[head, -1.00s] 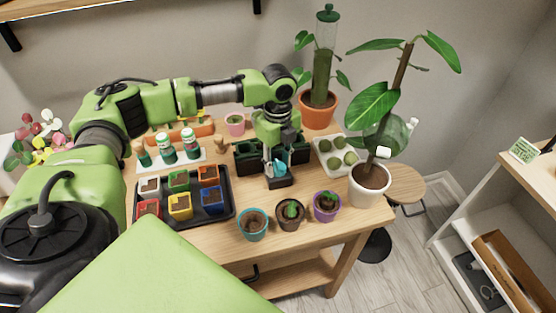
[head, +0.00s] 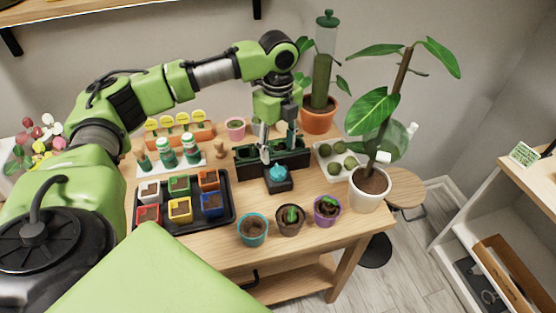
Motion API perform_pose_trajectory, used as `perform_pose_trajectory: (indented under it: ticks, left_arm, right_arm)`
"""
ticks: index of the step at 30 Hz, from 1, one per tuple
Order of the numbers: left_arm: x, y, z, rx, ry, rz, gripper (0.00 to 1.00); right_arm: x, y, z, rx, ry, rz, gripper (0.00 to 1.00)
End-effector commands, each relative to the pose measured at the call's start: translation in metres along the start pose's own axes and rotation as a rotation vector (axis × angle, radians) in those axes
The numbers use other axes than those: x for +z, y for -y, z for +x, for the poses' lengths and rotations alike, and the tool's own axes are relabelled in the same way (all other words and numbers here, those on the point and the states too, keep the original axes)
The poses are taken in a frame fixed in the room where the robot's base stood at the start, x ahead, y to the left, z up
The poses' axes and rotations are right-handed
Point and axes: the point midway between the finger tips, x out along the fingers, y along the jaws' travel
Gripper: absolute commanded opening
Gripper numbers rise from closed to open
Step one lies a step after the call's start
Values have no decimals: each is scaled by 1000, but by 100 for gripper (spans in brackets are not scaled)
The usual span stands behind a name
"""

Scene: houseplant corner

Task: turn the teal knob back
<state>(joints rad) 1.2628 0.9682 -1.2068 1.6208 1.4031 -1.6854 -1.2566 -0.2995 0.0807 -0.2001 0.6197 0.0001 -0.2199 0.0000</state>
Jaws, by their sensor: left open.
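The teal knob (head: 278,172) sits on top of a small black box (head: 279,184) on the wooden table, in front of a long dark green planter (head: 247,163). My left gripper (head: 278,150) is open and points down above and just behind the knob. Its fingers are apart from each other with nothing between them, and the knob looks clear of them. Which way the knob is turned is too small to tell. My right gripper is not in view.
A black tray (head: 226,220) with several coloured pots lies left of the knob box. Several small pots, among them a teal pot (head: 252,229), stand in front. A white pot (head: 370,189) with a tall plant is at right.

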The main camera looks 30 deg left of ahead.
Motion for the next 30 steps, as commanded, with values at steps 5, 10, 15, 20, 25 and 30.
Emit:
perform_pose_trajectory:
  ticks: [5, 10, 15, 20, 25, 30]
  left_arm:
    - [0, 1, -28, -3, 0, 1, 50]
    - [0, 0, -37, 0, 0, 1, 50]
    - [0, 0, -38, 1, 0, 0, 50]
    - [0, 0, -38, 0, 0, 1, 50]
    - [0, 0, -37, 1, 0, 1, 50]
    - [0, 0, -37, 1, 0, 1, 50]
  right_arm:
    - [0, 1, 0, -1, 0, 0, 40]
    - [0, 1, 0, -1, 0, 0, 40]
    - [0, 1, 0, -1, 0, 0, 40]
    - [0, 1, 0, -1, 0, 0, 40]
    - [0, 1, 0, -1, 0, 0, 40]
    - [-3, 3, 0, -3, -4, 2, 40]
